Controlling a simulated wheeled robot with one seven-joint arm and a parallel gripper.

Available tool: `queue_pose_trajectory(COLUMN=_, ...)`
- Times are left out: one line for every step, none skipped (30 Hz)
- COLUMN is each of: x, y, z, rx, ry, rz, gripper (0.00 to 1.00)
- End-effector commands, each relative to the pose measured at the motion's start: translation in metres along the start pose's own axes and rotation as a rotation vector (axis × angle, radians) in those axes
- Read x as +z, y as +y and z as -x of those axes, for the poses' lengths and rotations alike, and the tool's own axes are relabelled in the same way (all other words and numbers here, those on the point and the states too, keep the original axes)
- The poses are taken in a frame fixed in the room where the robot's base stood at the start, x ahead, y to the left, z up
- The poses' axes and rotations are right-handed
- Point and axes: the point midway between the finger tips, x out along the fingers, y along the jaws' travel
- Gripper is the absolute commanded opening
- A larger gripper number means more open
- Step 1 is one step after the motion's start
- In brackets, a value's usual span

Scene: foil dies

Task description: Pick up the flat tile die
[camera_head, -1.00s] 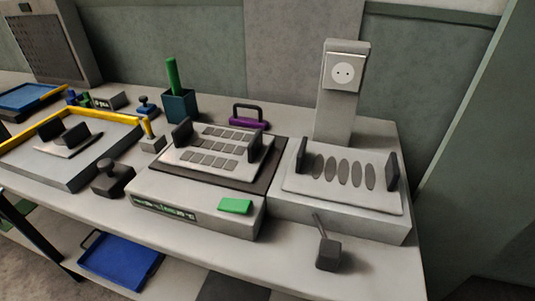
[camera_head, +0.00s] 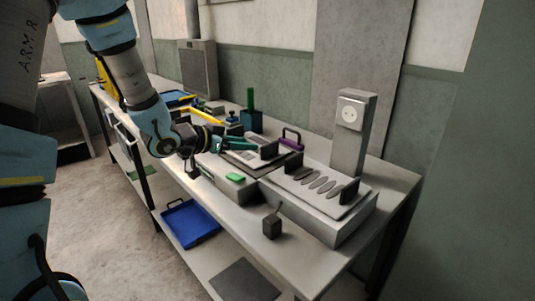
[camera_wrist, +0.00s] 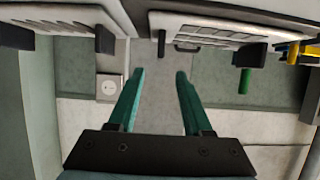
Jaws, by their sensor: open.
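The flat tile die looks to be the pale plate with rows of grey rectangles and a dark upright grip at each end. It lies on the middle machine (camera_head: 232,187). In the head view, my arm and gripper cover its left part; its right grip (camera_head: 269,151) shows. My gripper (camera_head: 249,147) has teal fingers at or above the die. In the wrist view my gripper (camera_wrist: 159,72) is open, with nothing between its fingertips.
A plate with oval marks (camera_head: 310,182) lies on the right machine, beside a post with a socket (camera_head: 352,113). A purple handle (camera_head: 291,138) and a green-handled dark holder (camera_head: 250,120) stand behind. A dark block with a lever (camera_head: 272,227) is in front.

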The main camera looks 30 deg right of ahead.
Motion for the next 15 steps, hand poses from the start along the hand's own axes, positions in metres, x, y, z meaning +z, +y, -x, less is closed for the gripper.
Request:
queue_pose_trajectory(x=-0.001, y=0.001, z=-0.004, rx=0.006, ry=0.002, rz=0.000, gripper=0.50)
queue_pose_trajectory(x=-0.001, y=0.002, z=-0.007, rx=0.007, ry=0.003, rz=0.000, gripper=0.50)
queue_pose_trajectory(x=-0.002, y=0.002, z=-0.013, rx=0.008, ry=0.004, rz=0.000, gripper=0.50)
queue_pose_trajectory(x=-0.002, y=0.002, z=-0.018, rx=0.009, ry=0.003, rz=0.000, gripper=0.50)
queue_pose_trajectory(x=-0.002, y=0.002, z=-0.023, rx=0.009, ry=0.003, rz=0.001, gripper=0.50)
queue_pose_trajectory(x=-0.002, y=0.002, z=-0.030, rx=0.008, ry=0.003, rz=0.000, gripper=0.50)
queue_pose_trajectory(x=-0.002, y=0.002, z=-0.034, rx=0.008, ry=0.002, rz=0.000, gripper=0.50)
queue_pose_trajectory(x=-0.002, y=0.002, z=-0.038, rx=0.007, ry=0.002, rz=0.000, gripper=0.50)
queue_pose_trajectory(x=-0.002, y=0.002, z=-0.044, rx=0.007, ry=0.002, rz=0.000, gripper=0.50)
queue_pose_trajectory(x=-0.001, y=0.002, z=-0.047, rx=0.007, ry=0.001, rz=0.000, gripper=0.50)
queue_pose_trajectory(x=-0.001, y=0.001, z=-0.050, rx=0.006, ry=0.001, rz=0.000, gripper=0.50)
queue_pose_trajectory(x=-0.001, y=0.001, z=-0.052, rx=0.005, ry=0.001, rz=0.000, gripper=0.50)
queue_pose_trajectory(x=-0.001, y=0.001, z=-0.054, rx=0.004, ry=0.002, rz=0.000, gripper=0.50)
queue_pose_trajectory(x=-0.001, y=0.001, z=-0.055, rx=0.004, ry=0.002, rz=0.000, gripper=0.50)
queue_pose_trajectory(x=-0.001, y=0.001, z=-0.058, rx=0.004, ry=0.002, rz=0.001, gripper=0.50)
